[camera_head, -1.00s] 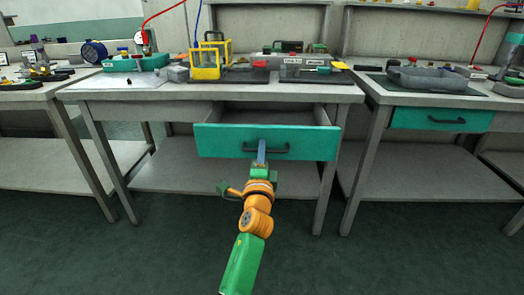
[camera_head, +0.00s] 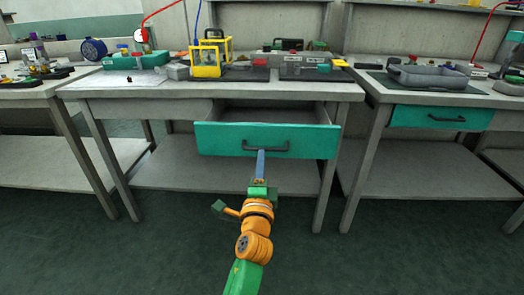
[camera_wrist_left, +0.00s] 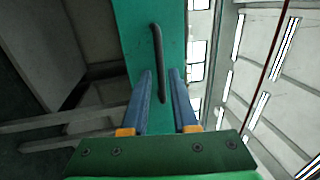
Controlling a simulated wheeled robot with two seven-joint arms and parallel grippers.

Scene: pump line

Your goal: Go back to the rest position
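The teal-fronted drawer (camera_head: 222,141) of the middle bench stands pulled out, and the inside that shows looks empty. Its dark bar handle (camera_head: 283,147) is on the front; the drawer front (camera_wrist_left: 141,40) and handle (camera_wrist_left: 155,50) also show in the left wrist view. My right gripper is not in view.
The middle bench top (camera_head: 190,91) carries a yellow-framed fixture (camera_head: 207,62), a teal box (camera_head: 147,62) and small parts. A right bench holds a grey tray (camera_head: 428,78) above a shut teal drawer (camera_head: 440,118). The floor before the benches is clear.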

